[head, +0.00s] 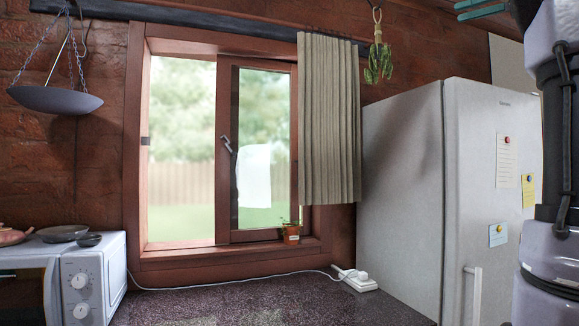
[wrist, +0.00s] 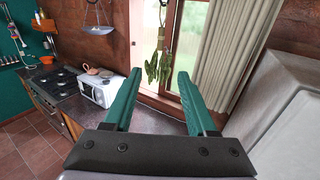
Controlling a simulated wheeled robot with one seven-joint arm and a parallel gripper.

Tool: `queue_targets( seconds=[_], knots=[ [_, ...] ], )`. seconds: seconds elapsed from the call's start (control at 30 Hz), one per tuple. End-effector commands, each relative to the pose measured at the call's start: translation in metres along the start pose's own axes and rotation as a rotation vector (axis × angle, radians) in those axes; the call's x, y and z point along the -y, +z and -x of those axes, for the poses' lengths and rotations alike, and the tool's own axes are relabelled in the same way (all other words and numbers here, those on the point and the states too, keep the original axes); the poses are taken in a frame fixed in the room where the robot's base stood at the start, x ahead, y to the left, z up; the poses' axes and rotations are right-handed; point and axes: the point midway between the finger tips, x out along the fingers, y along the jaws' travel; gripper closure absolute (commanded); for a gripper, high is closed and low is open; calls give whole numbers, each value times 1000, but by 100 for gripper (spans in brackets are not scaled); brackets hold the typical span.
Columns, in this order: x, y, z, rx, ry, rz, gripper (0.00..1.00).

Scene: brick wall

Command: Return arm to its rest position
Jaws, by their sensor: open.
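My gripper (wrist: 160,74) shows in the wrist view with its two green fingers spread wide apart. Nothing is held between them. A hanging bunch of green leaves (wrist: 153,68) appears in the gap between the fingertips, but it looks to be beyond them. In the head view, part of my grey and black arm stands upright along the right edge. Green finger-like bars show at the top right edge there, mostly cut off by the frame.
A white fridge (head: 405,190) stands at the right, close to my arm. A curtain (head: 328,120) hangs beside the window (head: 180,150). A microwave (head: 92,280) stands on the dark counter (head: 250,305). A hanging scale pan (head: 55,100) is at the upper left.

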Motion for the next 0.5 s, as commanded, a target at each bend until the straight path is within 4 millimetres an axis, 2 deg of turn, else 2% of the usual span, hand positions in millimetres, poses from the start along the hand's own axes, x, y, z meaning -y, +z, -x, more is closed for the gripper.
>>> queue_targets(
  seconds=[0.27,0.37,0.5],
  knots=[
    [-4,-31,-21,-72,-17,84,43],
    [-8,-48,-31,-111,-21,128,43],
    [-16,-79,-48,-186,-19,213,43]
  ],
)
